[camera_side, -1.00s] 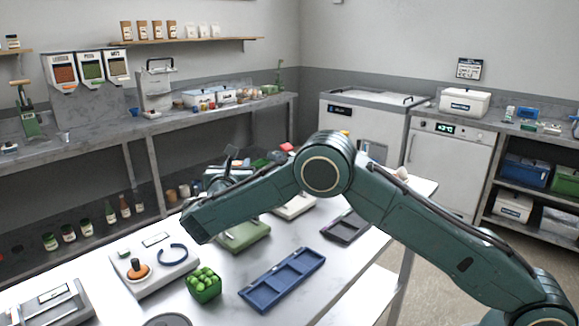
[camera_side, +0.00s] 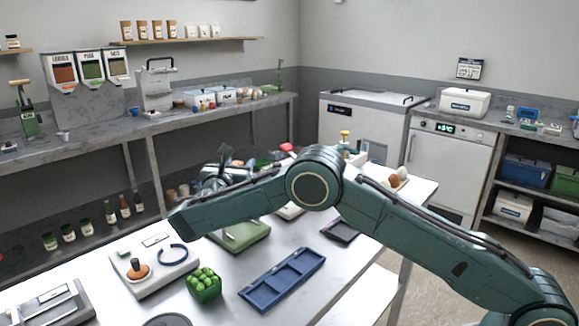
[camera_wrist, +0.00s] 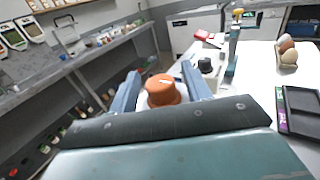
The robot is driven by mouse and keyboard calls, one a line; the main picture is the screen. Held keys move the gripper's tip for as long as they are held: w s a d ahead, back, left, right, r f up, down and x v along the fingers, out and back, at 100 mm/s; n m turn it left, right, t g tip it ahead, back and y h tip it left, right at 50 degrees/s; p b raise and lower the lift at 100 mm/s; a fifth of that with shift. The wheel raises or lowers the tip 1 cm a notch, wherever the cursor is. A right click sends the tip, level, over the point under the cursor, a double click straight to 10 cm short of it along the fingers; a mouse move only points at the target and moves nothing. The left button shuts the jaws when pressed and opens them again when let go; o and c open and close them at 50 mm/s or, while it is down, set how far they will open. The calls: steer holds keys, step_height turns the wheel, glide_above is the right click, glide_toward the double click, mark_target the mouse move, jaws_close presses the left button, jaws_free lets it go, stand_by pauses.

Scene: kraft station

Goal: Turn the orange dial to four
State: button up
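The orange dial (camera_wrist: 162,90) shows in the wrist view, with a pale mark on top and a whitish base below it. My gripper (camera_wrist: 160,72) is open, with one blue-grey finger on each side of the dial. I cannot tell whether either finger touches it. In the side view my gripper (camera_side: 225,172) is low over the far side of the table, partly behind my arm, and I cannot make out the dial there. The numbers around the dial are hidden or too small to read.
A black knob (camera_wrist: 205,66) stands just beyond the right finger. A white box with an orange knob (camera_side: 137,269), green peppers (camera_side: 204,284), a blue tray (camera_side: 282,279) and a green device (camera_side: 240,236) stand on the table. Eggs (camera_wrist: 287,45) sit at the right.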

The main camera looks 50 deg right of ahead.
steer(key=shift+n+t+y, duration=0.9)
steer(key=shift+n+t, duration=0.1)
steer(key=shift+t, duration=0.2)
steer(key=shift+s+n+t+y, duration=0.15)
steer(key=shift+n+t+y, duration=1.05)
steer(key=shift+t+y, duration=0.15)
steer(key=v, duration=1.3)
steer(key=shift+s+a, duration=0.2)
steer(key=shift+s, duration=0.15)
steer(key=shift+o, duration=0.2)
steer(key=shift+w, duration=0.1)
steer(key=shift+w+d+f+m+g+h, duration=0.1)
steer(key=shift+w+f+m+g+h, duration=0.1)
steer(key=shift+w+m+g+h, duration=0.45)
steer(key=shift+w+n+t+y, duration=0.25)
steer(key=shift+n+t+y, duration=0.05)
steer(key=shift+n+y, duration=0.1)
steer(key=x, duration=1.3)
steer(key=shift+w+d, duration=0.2)
steer(key=shift+d, duration=0.05)
